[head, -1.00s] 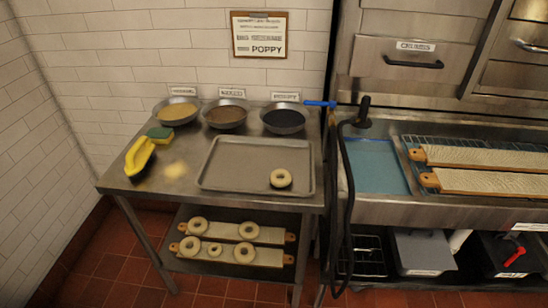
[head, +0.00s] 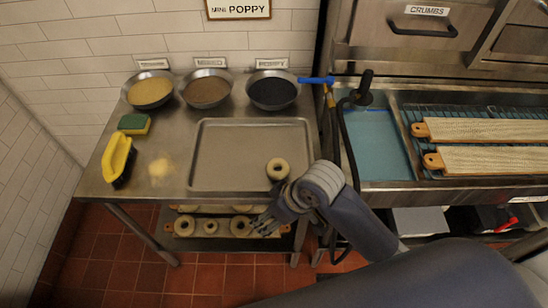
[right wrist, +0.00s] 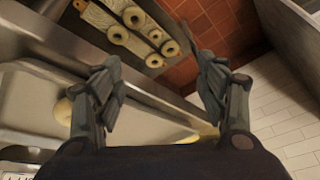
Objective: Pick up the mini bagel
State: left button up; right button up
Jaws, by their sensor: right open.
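Several pale ring bagels lie on boards on the lower shelf under the steel table. The smallest one, the mini bagel (head: 210,227), sits between two larger bagels on the front board; it also shows in the right wrist view (right wrist: 155,35). My right gripper (head: 262,222) is at the table's front edge, right of the mini bagel, and hides part of the shelf. In the right wrist view its fingers (right wrist: 158,85) are apart with nothing between them. Another bagel (head: 277,168) lies on the tray (head: 235,150) on the tabletop. My left gripper is not in view.
Three topping bowls (head: 207,90) stand along the back of the table. A black hose (head: 345,150) hangs beside the sink. The table edge overhangs the lower shelf.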

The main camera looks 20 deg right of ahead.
jog(key=w+r+n, duration=0.1)
jog(key=w, duration=0.1)
jog(key=w+r+n+g, duration=0.1)
jog(key=w+r, duration=0.1)
jog(key=w, duration=0.1)
jog(key=w+r+n, duration=0.1)
jog(key=w, duration=0.1)
jog(key=shift+w+d+r+h, duration=0.15)
jog(key=shift+w+r+h, duration=0.2)
jog(key=shift+h, duration=0.05)
jog(key=w+d+r+g+h, duration=0.1)
jog(key=w+d+r+h, duration=0.1)
jog(key=w+d+r, duration=0.35)
send_over(279, 165)
jog(key=s, duration=0.1)
notch_tip(279, 165, down, 5)
jog(key=shift+a+f+p, duration=0.15)
jog(key=shift+p, duration=0.25)
notch_tip(279, 165, down, 5)
jog(key=shift+a+r+p, duration=0.1)
jog(key=shift+p, duration=0.75)
jog(key=shift+f, duration=0.3)
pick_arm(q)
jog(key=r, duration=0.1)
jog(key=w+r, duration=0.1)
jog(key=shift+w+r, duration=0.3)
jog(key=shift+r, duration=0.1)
pick_arm(e)
jog(key=c, duration=0.8)
